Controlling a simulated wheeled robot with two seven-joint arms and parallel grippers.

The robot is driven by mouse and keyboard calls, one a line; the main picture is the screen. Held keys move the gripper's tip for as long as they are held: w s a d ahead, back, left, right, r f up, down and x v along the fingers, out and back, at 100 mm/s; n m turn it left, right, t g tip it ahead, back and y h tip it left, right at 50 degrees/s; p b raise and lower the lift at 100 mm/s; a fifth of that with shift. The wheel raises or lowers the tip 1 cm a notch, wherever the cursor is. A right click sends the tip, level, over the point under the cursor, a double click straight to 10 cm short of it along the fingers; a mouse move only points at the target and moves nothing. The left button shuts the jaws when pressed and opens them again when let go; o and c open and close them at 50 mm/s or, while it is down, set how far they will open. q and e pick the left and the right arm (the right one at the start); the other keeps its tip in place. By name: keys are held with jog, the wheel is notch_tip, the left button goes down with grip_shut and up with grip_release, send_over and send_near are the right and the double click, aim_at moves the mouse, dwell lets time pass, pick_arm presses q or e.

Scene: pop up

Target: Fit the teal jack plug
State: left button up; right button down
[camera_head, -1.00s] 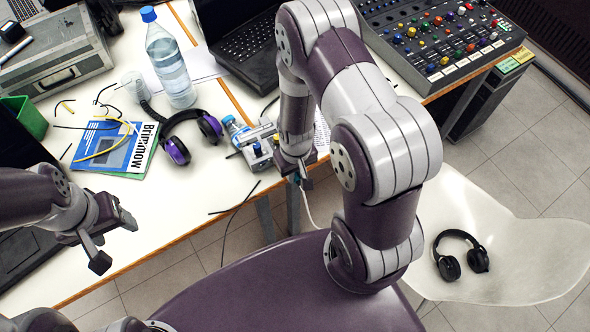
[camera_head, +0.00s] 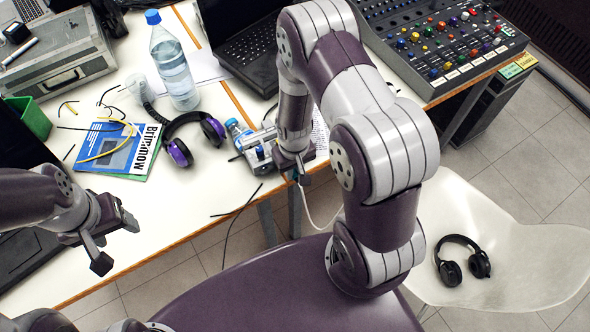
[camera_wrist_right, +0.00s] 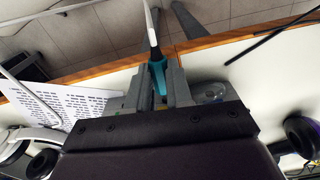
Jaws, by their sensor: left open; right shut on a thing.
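The teal jack plug (camera_wrist_right: 158,72) with its white cable is in my right gripper, best seen in the right wrist view. My right gripper (camera_wrist_right: 157,88) is shut on it. In the head view the right gripper (camera_head: 302,176) is at the table's front edge, just right of a small grey device with a blue knob (camera_head: 258,153). The white cable (camera_head: 308,207) hangs from it. The arm covers part of the device, and its socket cannot be made out. My left gripper (camera_head: 115,243) is open and empty over the table's front left edge.
A mixer (camera_head: 445,40) is at the back right. Black headphones (camera_head: 462,262) lie on a white chair (camera_head: 530,265).

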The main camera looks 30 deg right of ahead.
jog(key=shift+w, duration=0.8)
jog(key=shift+w, duration=0.15)
jog(key=c, duration=0.9)
grip_release()
jog(key=shift+c, duration=0.2)
notch_tip(320, 180, up, 13)
jog(key=shift+f, duration=0.15)
jog(key=shift+s, duration=0.25)
